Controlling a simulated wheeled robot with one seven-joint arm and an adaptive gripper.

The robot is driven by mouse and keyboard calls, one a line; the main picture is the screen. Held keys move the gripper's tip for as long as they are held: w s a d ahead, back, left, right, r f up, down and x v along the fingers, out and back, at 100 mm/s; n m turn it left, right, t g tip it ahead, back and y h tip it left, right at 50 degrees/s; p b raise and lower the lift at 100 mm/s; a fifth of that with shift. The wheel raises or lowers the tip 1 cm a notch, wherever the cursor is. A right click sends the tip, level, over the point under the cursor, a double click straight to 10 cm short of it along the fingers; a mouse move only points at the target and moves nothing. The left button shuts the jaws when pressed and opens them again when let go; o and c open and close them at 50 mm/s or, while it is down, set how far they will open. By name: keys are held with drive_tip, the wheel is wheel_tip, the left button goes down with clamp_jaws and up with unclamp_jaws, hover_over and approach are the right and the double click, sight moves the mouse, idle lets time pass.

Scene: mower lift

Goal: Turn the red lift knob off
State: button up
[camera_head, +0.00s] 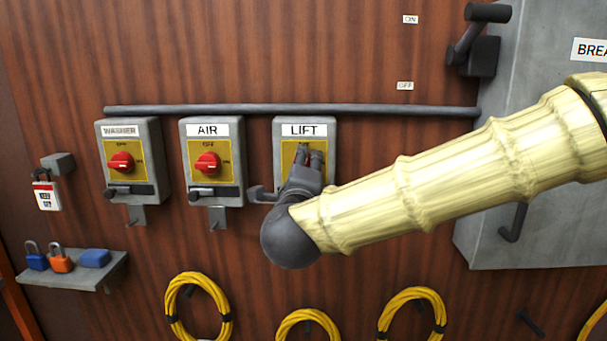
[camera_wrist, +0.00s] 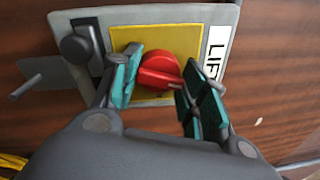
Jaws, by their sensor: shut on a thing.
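The grey LIFT box (camera_head: 323,185) with a yellow plate hangs on the wood wall, right of the AIR box. My gripper (camera_head: 311,155) is in front of it, and its fingers cover the LIFT knob in the head view. In the wrist view the red lift knob (camera_wrist: 159,68) sits on the yellow plate (camera_wrist: 127,36). My gripper (camera_wrist: 162,78) has teal fingers on either side of it and is shut on it. The knob's raised ridge runs roughly left to right between the fingers. The printed settings around this knob cannot be read.
The AIR knob (camera_head: 208,163) and WASHER knob (camera_head: 122,163) are similar red knobs to the left. A grey conduit (camera_head: 250,109) runs above the boxes. A large grey cabinet (camera_head: 520,150) stands at right. Padlocks rest on a shelf (camera_head: 75,272); yellow coils (camera_head: 198,303) hang below.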

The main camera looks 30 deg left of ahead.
drive_tip(key=shift+f+n+y+b, duration=0.15)
drive_tip(key=shift+n+b, duration=0.05)
drive_tip(key=shift+n, duration=0.7)
drive_tip(key=shift+f+n+y+b, duration=0.15)
drive_tip(key=shift+n, duration=0.75)
drive_tip(key=shift+f+n, duration=0.1)
drive_tip(key=shift+n, duration=0.2)
drive_tip(key=o, duration=1)
drive_tip(key=shift+s+r, duration=0.1)
drive_tip(key=shift+r, duration=0.15)
drive_tip(key=v, duration=1.2)
